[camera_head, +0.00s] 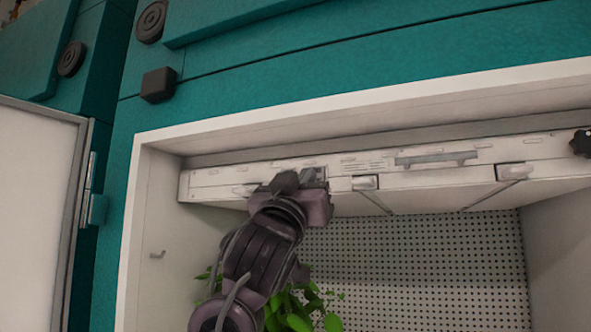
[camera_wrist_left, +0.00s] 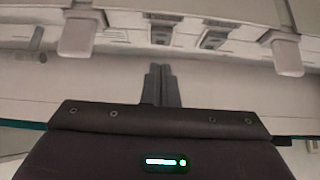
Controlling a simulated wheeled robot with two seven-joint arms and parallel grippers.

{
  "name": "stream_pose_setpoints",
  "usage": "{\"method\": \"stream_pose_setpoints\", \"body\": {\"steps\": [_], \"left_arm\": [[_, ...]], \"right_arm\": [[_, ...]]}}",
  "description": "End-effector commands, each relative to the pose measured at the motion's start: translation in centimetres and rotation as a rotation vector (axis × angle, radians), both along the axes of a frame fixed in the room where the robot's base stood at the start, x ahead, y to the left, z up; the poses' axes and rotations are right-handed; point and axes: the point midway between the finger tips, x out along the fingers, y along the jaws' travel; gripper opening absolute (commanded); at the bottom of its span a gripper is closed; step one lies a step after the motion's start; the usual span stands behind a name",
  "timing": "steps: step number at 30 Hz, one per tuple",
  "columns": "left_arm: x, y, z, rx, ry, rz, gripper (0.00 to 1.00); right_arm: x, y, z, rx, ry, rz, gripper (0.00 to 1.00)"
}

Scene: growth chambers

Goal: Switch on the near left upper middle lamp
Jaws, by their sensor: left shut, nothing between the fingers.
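The lamp unit (camera_head: 430,180) is a long white fixture under the ceiling of the open chamber. Its front edge carries small grey tabs, a grey handle and slots. No bright light shows from it. My left gripper (camera_head: 300,179) is raised against the front of this fixture, left of its middle, and hides part of it. In the left wrist view the gripper (camera_wrist_left: 160,72) is shut and empty. Beyond its tips are two small framed switches, one straight ahead (camera_wrist_left: 161,34) and one to the right (camera_wrist_left: 214,38). I cannot tell whether the fingers touch the fixture.
A white door (camera_head: 35,215) stands open at the left. Green leaves (camera_head: 295,308) are below my arm inside the chamber. A perforated back wall (camera_head: 430,260) lies behind. A dark knob (camera_head: 581,143) is at the right end of the fixture.

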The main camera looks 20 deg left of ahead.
Motion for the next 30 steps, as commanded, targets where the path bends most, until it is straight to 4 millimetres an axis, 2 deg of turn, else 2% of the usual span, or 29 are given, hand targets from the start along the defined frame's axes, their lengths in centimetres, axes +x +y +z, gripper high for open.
{"method": "stream_pose_setpoints", "body": {"steps": [1,6,18,22,27,28,30], "left_arm": [[1.0,0.0,0.0,0.003,0.007,0.003,0.0],[2.6,-0.1,-0.4,0.002,0.005,0.001,0.0],[3.0,-0.1,-0.7,0.0,0.003,0.0,0.0],[3.2,-0.2,-1.2,0.0,-0.017,-0.002,0.0],[3.7,-0.3,-2.0,-0.007,-0.116,-0.005,0.0],[3.5,-0.1,-1.1,-0.004,-0.114,-0.002,0.0],[3.6,-0.1,-1.1,-0.002,-0.11,-0.001,0.0]], "right_arm": [[0.0,0.0,0.9,0.0,0.0,0.0,0.61],[0.0,0.0,1.8,0.0,0.0,0.0,0.61],[0.0,0.0,1.8,0.0,0.0,0.0,0.61],[0.0,0.0,0.9,0.0,0.0,0.0,0.61],[0.0,0.0,-1.8,0.0,0.001,0.0,0.61],[-0.1,0.0,-0.9,0.001,0.001,-0.001,0.61],[0.1,0.0,-0.8,0.0,0.0,-0.001,0.61]]}}
